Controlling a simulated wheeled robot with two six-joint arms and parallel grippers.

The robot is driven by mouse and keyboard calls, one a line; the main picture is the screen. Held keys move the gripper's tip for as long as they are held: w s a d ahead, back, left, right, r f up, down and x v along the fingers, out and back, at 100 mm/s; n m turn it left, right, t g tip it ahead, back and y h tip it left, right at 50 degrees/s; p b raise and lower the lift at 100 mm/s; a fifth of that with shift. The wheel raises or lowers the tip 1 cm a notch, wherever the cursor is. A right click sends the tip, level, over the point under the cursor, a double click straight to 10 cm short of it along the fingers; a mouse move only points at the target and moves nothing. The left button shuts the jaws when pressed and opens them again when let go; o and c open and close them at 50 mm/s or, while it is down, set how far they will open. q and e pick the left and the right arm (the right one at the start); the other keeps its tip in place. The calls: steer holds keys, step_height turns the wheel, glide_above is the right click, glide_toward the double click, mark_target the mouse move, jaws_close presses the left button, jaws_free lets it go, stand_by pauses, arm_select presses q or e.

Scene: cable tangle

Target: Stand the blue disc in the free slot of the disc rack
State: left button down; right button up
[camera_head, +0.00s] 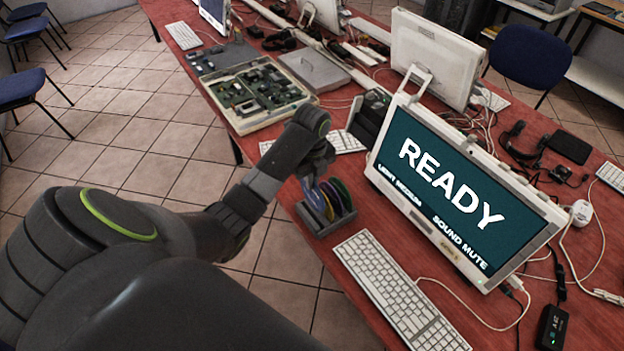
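The disc rack (322,227) is a small dark grey holder near the left edge of the red table, in front of the monitor. Several thin coloured discs stand upright in or just above it. A blue disc (314,198) is at the left of the group, with green and yellow edges to its right. My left gripper (315,172) is directly above the discs, pointing down. The arm and wrist hide its fingertips and the tops of the discs, so I cannot tell whether it holds the blue disc. The free slot cannot be made out. My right gripper is out of view.
A white monitor (460,190) reading "READY" stands right of the rack. A white keyboard (395,290) lies in front, another (345,141) behind. A tray of circuit boards (262,95) is farther back. Cables and a black device (552,327) lie at right.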

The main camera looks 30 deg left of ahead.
arm_select(q)
steer(key=shift+f+b, duration=1.15)
steer(key=shift+f, duration=1.4)
steer(key=c, duration=1.5)
jaws_free()
steer(key=shift+c, duration=0.2)
step_height(320, 180, up, 5)
steer(key=shift+w+r+b, duration=0.1)
steer(key=shift+b, duration=0.25)
step_height(320, 180, up, 2)
steer(key=shift+r+p, duration=0.2)
steer(key=shift+p, duration=0.5)
step_height(320, 180, up, 10)
steer(key=p, duration=0.9)
steer(key=shift+p, duration=0.35)
